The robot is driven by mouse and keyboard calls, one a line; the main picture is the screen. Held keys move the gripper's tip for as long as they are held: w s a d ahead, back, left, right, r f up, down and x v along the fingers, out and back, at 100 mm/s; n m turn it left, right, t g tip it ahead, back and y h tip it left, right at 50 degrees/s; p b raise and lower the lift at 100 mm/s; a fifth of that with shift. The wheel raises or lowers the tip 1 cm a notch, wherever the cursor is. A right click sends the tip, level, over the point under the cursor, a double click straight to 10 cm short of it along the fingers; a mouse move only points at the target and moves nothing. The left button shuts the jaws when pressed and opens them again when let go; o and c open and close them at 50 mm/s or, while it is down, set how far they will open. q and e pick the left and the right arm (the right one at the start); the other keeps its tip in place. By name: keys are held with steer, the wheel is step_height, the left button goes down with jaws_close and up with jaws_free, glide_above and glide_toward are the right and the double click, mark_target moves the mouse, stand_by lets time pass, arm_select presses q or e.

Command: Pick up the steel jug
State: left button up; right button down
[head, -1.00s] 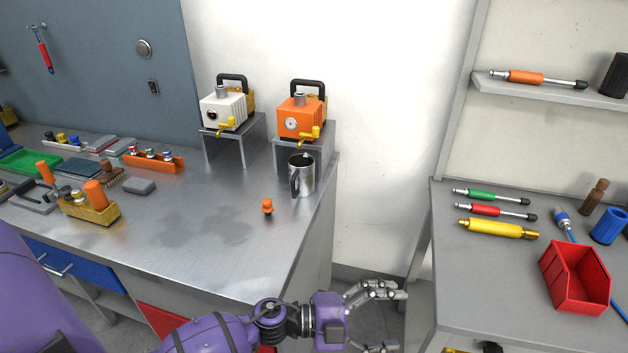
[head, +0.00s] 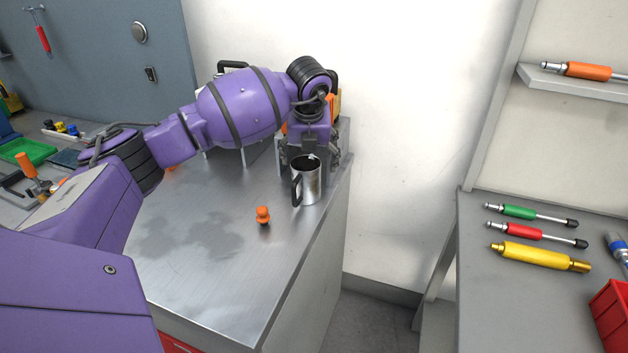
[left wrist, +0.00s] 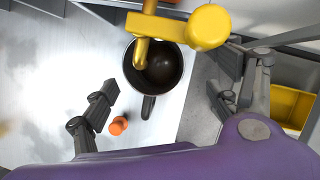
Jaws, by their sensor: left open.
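The steel jug (head: 310,187) stands upright near the right edge of the metal bench, its dark handle facing the front left. The left wrist view looks down into its dark round mouth (left wrist: 166,80), partly covered by a yellow spout (left wrist: 180,27). My left gripper (head: 311,157) points down over the jug. Its fingers are open, spread to either side of the jug in the left wrist view (left wrist: 165,93), with gaps between them and the jug. Whether they reach down to its rim is hard to tell. My right gripper is not in view.
A small orange knob-like piece (head: 263,215) stands on the bench left of the jug. The orange machine (head: 334,103) behind is mostly hidden by my left arm. A shelf unit with red, green and yellow tools (head: 540,256) stands to the right, across a gap.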

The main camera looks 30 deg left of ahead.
mark_target(306, 174)
arm_select(q)
steer(key=x, duration=0.4)
steer(key=s+x, duration=0.1)
steer(key=x, duration=0.1)
steer(key=shift+f+p, duration=0.15)
steer(key=shift+p, duration=0.15)
steer(key=shift+a+f, duration=0.1)
steer(key=shift+f, duration=0.1)
steer(key=c, duration=1.3)
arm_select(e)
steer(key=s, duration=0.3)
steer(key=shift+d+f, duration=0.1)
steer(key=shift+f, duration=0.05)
arm_select(q)
steer(key=shift+a+r, duration=0.1)
steer(key=shift+r, duration=0.15)
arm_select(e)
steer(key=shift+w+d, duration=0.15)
